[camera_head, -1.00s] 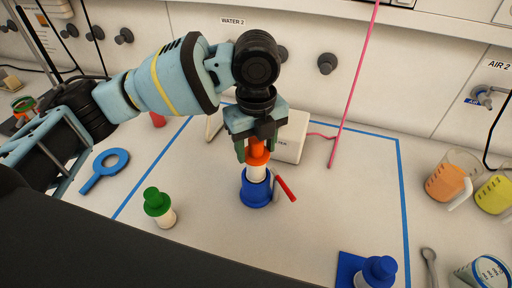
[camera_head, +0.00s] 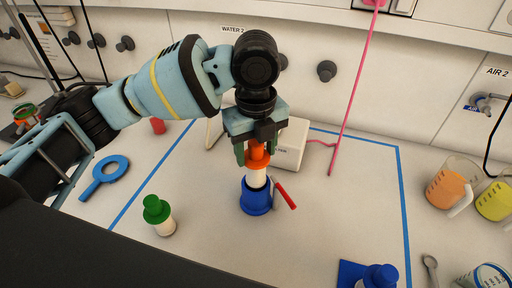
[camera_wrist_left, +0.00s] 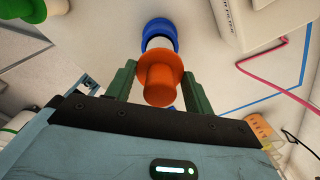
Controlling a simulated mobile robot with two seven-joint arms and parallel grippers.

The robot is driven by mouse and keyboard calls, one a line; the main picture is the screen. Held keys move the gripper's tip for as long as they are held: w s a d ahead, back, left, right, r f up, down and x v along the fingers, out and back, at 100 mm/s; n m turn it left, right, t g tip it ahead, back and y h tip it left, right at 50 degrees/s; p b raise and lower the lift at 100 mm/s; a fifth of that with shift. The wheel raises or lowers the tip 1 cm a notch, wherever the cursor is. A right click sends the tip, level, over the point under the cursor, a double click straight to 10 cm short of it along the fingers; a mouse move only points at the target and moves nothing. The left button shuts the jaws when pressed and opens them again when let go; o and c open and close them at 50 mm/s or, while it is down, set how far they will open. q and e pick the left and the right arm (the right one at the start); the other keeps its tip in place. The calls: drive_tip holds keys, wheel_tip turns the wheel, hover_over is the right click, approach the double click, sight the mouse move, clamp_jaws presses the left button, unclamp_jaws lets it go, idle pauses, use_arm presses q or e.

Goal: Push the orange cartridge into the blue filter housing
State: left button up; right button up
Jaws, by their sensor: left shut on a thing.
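The orange cartridge (camera_head: 257,157) has an orange top and a white body. It stands upright above the blue filter housing (camera_head: 256,196), with its lower end at the housing's mouth; I cannot tell how deep it sits. My left gripper (camera_head: 256,156) points down and is shut on the cartridge's orange top. In the left wrist view the orange top (camera_wrist_left: 158,82) lies between the green fingers, with the blue housing (camera_wrist_left: 160,27) beyond it. A red lever (camera_head: 286,195) sticks out at the housing's right. My right gripper is not in view.
A green-capped cartridge (camera_head: 158,215) stands to the left, near a blue ring wrench (camera_head: 105,175). A white box (camera_head: 291,146) stands close behind the housing. A blue fitting (camera_head: 378,277) is at front right, and beakers (camera_head: 447,185) stand at far right.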

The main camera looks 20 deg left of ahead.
sight(256, 170)
use_arm(q)
drive_tip(key=shift+s+f, duration=0.1)
drive_tip(key=shift+f, duration=3.25)
idle(1.5)
drive_tip(key=shift+r, duration=0.1)
drive_tip(key=shift+r, duration=3.2)
drive_tip(key=shift+f, duration=0.4)
